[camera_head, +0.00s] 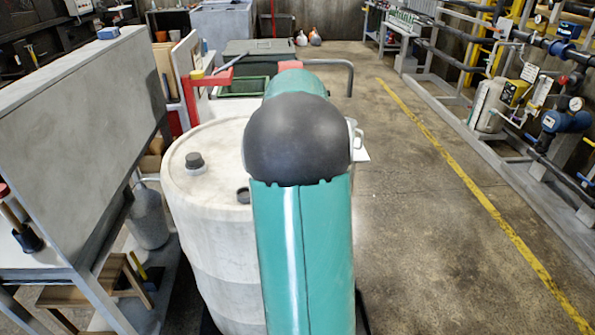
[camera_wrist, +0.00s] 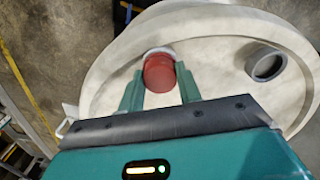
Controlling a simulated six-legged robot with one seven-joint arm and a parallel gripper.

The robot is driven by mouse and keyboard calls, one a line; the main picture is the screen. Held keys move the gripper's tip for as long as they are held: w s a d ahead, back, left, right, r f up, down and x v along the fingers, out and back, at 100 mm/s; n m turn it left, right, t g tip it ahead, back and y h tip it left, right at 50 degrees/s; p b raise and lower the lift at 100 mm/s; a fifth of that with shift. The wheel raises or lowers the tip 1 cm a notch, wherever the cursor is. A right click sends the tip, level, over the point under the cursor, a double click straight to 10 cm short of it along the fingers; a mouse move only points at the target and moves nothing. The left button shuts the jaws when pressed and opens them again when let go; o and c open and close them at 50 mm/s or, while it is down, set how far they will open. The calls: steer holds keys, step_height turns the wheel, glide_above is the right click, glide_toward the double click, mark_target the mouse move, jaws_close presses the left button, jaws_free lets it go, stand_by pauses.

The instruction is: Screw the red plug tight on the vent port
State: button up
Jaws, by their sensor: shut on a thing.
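In the wrist view the red plug (camera_wrist: 159,75) is between the two teal fingers of my gripper (camera_wrist: 160,88), which is shut on it. A pale ring (camera_wrist: 157,51) shows at the plug's far edge, at the vent port; the threads and seating are hidden, so I cannot tell how tightly it sits. The plug is over the top of a whitish drum (camera_wrist: 215,62). The drum also stands left of my arm in the head view (camera_head: 215,225). My arm hides the gripper and plug there.
A grey round fitting (camera_wrist: 266,62) rises from the drum top beside the plug. In the head view a dark cap (camera_head: 195,162) and a dark ring (camera_head: 243,195) are on the drum. A grey panel (camera_head: 75,140) stands left; clear floor (camera_head: 430,230) lies right.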

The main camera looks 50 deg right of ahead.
stand_by(0.3)
steer(key=m, duration=0.5)
steer(key=shift+m, duration=0.3)
steer(key=m, duration=0.5)
steer(key=o, duration=1.2)
steer(key=shift+c, duration=0.2)
steer(key=shift+c, duration=0.4)
